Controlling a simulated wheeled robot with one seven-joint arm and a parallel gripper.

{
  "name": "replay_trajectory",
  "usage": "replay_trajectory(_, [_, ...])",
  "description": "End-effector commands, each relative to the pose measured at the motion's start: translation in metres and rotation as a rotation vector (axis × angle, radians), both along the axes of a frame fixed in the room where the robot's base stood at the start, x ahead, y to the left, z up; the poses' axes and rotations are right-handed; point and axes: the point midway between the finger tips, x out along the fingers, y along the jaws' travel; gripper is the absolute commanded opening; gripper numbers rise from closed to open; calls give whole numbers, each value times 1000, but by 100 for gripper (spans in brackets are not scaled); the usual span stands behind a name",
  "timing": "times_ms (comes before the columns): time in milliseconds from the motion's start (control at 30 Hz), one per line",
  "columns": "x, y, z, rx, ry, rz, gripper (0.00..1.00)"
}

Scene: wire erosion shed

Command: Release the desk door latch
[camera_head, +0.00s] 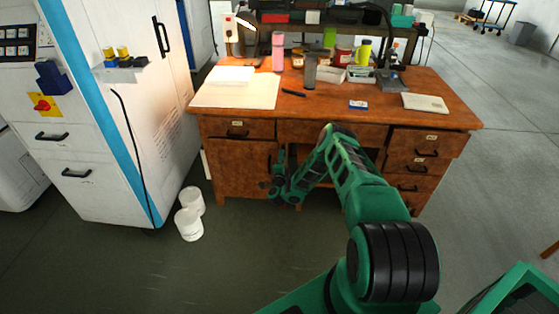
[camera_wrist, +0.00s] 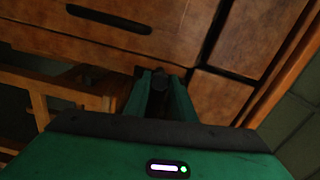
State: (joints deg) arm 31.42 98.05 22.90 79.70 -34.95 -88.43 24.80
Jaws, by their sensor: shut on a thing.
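The wooden desk (camera_head: 455,108) has a door (camera_head: 232,172) at its lower left, below a drawer. My gripper (camera_head: 270,186) is at the door's right edge, beside the open knee space. In the wrist view, my gripper (camera_wrist: 160,84) has its green fingers close together, shut on a small dark piece at the wooden panel's edge. The piece is mostly hidden by the fingers and shadow, so its shape is unclear. A long black handle (camera_wrist: 108,18) lies on the panel apart from the fingers. The door looks closed in the head view.
White containers (camera_head: 188,223) stand on the floor left of the desk, by a white machine cabinet (camera_head: 95,120). Bottles, papers and small items crowd the desktop. A drawer stack (camera_head: 428,142) is on the right. The floor in front of the door is clear.

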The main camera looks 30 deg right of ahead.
Motion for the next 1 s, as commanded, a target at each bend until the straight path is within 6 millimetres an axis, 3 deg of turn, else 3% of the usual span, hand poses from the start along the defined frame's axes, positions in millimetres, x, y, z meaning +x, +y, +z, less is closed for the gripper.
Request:
replay_trajectory(67, [0, 1, -2, 2, 4, 3, 1])
replay_trajectory(100, [0, 1, -2, 2, 4, 3, 33])
replay_trajectory(167, [-1, 1, -2, 1, 3, 3, 42])
replay_trajectory(567, [-7, 5, -1, 0, 4, 3, 42])
replay_trajectory(1000, [-68, 48, -2, -1, 6, 3, 42])
